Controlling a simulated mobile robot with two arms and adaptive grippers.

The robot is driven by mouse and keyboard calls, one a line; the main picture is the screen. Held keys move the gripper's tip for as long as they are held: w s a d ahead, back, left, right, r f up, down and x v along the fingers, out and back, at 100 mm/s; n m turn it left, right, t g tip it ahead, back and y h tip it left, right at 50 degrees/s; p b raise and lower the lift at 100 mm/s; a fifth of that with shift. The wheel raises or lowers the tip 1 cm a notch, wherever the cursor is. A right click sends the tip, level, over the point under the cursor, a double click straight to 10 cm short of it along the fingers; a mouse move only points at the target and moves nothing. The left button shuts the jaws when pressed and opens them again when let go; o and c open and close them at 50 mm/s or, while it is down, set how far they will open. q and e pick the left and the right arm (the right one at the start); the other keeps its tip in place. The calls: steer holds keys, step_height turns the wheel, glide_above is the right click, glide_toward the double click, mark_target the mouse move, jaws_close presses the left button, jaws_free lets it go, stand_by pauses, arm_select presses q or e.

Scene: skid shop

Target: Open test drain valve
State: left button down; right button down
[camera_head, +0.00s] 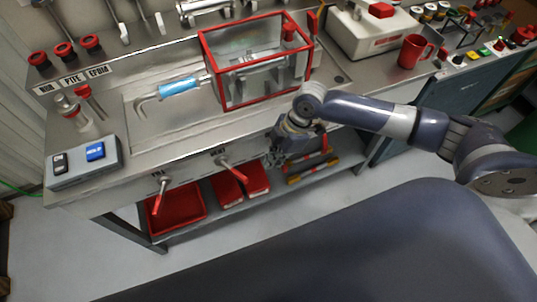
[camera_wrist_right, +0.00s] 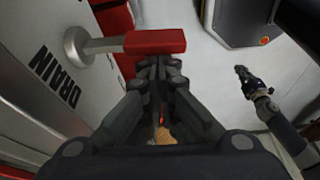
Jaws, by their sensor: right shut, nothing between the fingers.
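The drain valve shows in the right wrist view: a round metal stem and a red lever handle (camera_wrist_right: 156,41) on a pale panel next to the word DRAIN (camera_wrist_right: 57,77). My right gripper (camera_wrist_right: 158,68) is shut and empty, its fingertips just below the red handle in that view; I cannot tell whether they touch it. In the head view my right gripper (camera_head: 278,155) is at the bench's front edge, and I cannot make out the drain handle there. What looks like my left gripper (camera_wrist_right: 243,76) is small in the right wrist view, its fingers unclear.
Two more red-handled valves, a left one (camera_head: 157,203) and a middle one (camera_head: 238,173), stick out of the bench front (camera_head: 120,195). Red bins (camera_head: 178,210) sit on the shelf below. A red-framed clear box (camera_head: 255,65) and a switch box (camera_head: 85,160) stand on top.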

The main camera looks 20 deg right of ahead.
steer(key=d+n, duration=0.1)
steer(key=d+n+g, duration=0.1)
steer(key=d+n, duration=0.1)
steer(key=n, duration=0.1)
steer(key=shift+s+p, duration=0.3)
steer(key=shift+p, duration=0.05)
steer(key=shift+d+p, duration=0.35)
steer(key=shift+d, duration=0.4)
steer(key=shift+w+d, duration=0.1)
steer(key=shift+d, duration=0.05)
steer(key=s+a+p, duration=0.2)
steer(key=a+p, duration=0.1)
steer(key=a, duration=0.1)
steer(key=b+v, duration=0.2)
steer(key=v, duration=0.8)
steer(key=shift+w+a+b, duration=0.2)
steer(key=shift+w+b, duration=0.2)
